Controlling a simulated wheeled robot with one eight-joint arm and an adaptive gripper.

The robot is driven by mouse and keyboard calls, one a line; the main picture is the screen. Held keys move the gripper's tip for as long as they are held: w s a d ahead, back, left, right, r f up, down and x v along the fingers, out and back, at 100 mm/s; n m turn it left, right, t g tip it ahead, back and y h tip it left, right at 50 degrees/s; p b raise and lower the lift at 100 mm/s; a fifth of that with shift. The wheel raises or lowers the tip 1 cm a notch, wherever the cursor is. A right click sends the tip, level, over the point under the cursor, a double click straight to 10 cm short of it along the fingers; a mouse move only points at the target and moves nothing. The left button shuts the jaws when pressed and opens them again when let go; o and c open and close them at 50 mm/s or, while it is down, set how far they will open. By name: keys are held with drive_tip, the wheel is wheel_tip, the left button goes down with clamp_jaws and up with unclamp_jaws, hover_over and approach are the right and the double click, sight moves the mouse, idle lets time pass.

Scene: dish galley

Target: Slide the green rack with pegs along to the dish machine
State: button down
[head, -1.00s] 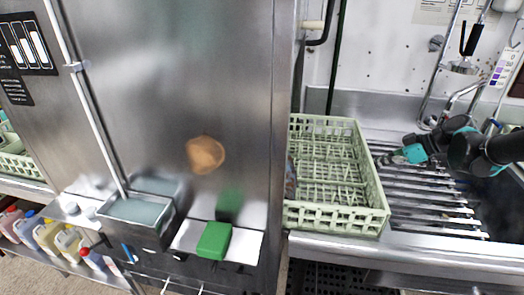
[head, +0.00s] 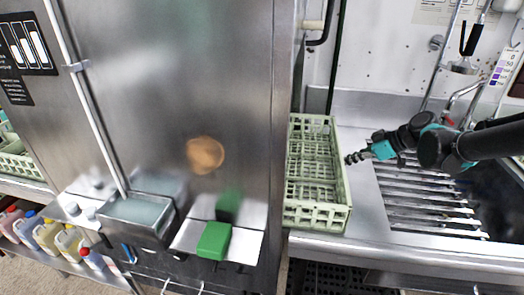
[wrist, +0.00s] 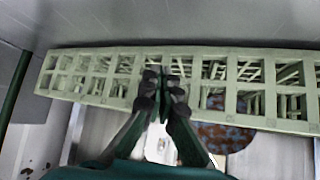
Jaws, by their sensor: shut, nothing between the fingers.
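The pale green rack with pegs (head: 318,216) sits on the steel counter against the dish machine (head: 230,60). The machine's steel side hides the rack's left part in the head view. My gripper (head: 350,158) is at the rack's right wall, with its fingers shut and pointing left. In the wrist view my gripper (wrist: 163,75) shows its closed fingertips at the outside of the rack's lattice wall (wrist: 240,82). They look to be touching it, and nothing is between them.
Bare slatted drainboard (head: 420,205) lies right of the rack, with a dark sink (head: 495,205) beyond. A faucet (head: 462,100) stands behind. A green block (head: 213,240) sits on the machine's front ledge. Several bottles (head: 45,235) stand on a low shelf at left.

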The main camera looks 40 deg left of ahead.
drive_tip(key=shift+s+a, duration=2.1)
drive_tip(key=shift+a, duration=1.35)
drive_tip(key=shift+s+a, duration=2.15)
drive_tip(key=shift+a, duration=1.3)
drive_tip(key=shift+s+a, duration=2.1)
drive_tip(key=shift+a, duration=1.35)
drive_tip(key=shift+w+d, duration=0.6)
drive_tip(key=shift+d, duration=0.4)
drive_tip(key=shift+w+d, duration=0.65)
drive_tip(key=shift+d, duration=0.35)
drive_tip(key=shift+w+d, duration=0.6)
drive_tip(key=shift+d, duration=0.4)
drive_tip(key=w+d+r, duration=0.3)
drive_tip(key=d+r, duration=0.2)
drive_tip(key=r, duration=0.2)
drive_tip(key=shift+d, duration=0.1)
